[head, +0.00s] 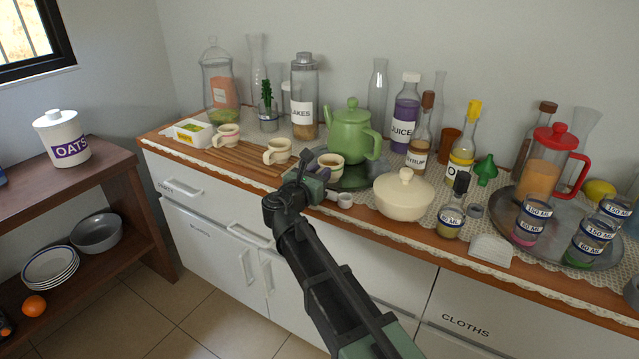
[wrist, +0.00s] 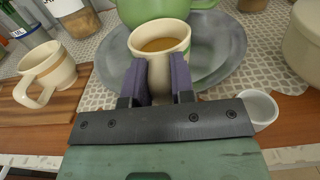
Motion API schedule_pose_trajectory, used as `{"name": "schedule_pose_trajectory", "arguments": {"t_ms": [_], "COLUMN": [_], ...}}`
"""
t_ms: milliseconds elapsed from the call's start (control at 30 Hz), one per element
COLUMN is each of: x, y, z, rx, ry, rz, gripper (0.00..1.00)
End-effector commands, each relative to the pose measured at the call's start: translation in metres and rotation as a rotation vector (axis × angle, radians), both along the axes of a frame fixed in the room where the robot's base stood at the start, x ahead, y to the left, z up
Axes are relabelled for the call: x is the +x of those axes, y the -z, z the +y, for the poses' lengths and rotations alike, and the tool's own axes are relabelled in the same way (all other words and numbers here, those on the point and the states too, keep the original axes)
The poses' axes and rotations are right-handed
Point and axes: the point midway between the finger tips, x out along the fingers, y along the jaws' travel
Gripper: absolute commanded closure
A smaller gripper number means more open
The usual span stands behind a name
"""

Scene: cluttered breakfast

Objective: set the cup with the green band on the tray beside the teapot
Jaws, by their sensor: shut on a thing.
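My gripper (head: 322,172) is shut on a cream cup (head: 333,161); its two purple fingers also show in the wrist view (wrist: 160,72). The green teapot (head: 351,134) stands on a round metal tray (head: 356,182), which also shows in the wrist view (wrist: 228,58). The cup is at the tray's left front part, close beside the teapot (wrist: 150,10). I cannot tell whether its base touches the tray.
Bottles and jars crowd the back.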

Motion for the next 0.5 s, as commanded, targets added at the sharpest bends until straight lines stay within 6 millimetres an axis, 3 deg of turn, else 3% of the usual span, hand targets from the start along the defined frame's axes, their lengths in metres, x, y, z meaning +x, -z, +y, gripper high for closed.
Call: {"name": "schedule_pose_trajectory", "arguments": {"t_ms": [200,233,367,500], "x": [0.0,0.0,0.0,0.0], "y": [0.0028,0.0011,0.0006,0.0006], "z": [0.0,0.0,0.0,0.0], "rx": [0.0,0.0,0.0,0.0], "ry": [0.0,0.0,0.0,0.0], "rz": [-0.001,0.0,0.0,0.0], "gripper": [1.0,0.72,0.52,0.51]}}
